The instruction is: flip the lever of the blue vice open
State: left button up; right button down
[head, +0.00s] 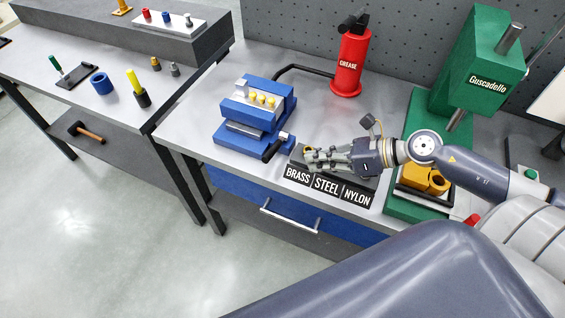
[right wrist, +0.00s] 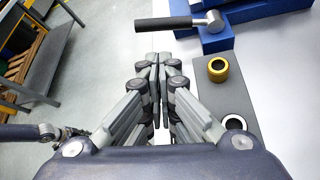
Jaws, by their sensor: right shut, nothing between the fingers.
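The blue vice (head: 235,138) stands on the grey bench at centre left, with several yellow-topped pieces along its top. Its lever (head: 272,150), a black grip on a silver pivot, sticks out at its front right corner. In the right wrist view, the lever (right wrist: 165,22) lies across the top, ahead of the fingertips, with part of the vice (right wrist: 250,12) behind it. My right gripper (head: 307,157) is shut and empty, just right of the lever over the sorting tray. The gripper (right wrist: 158,60) shows a gap to the lever.
The tray labelled brass, steel and nylon (head: 327,186) lies under my right gripper; a yellow ring (right wrist: 218,68) sits in it. A red grease can (head: 349,65) stands behind, and a green press (head: 482,70) at right. A drawer handle (head: 290,217) is below the bench edge.

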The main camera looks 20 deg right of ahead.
aim_at(270, 151)
jog(key=p+x, duration=0.2)
jog(key=x, duration=0.6)
jog(key=shift+r, duration=0.1)
pick_arm(q)
jog(key=shift+r, duration=1.25)
pick_arm(e)
jog(key=shift+x, duration=1)
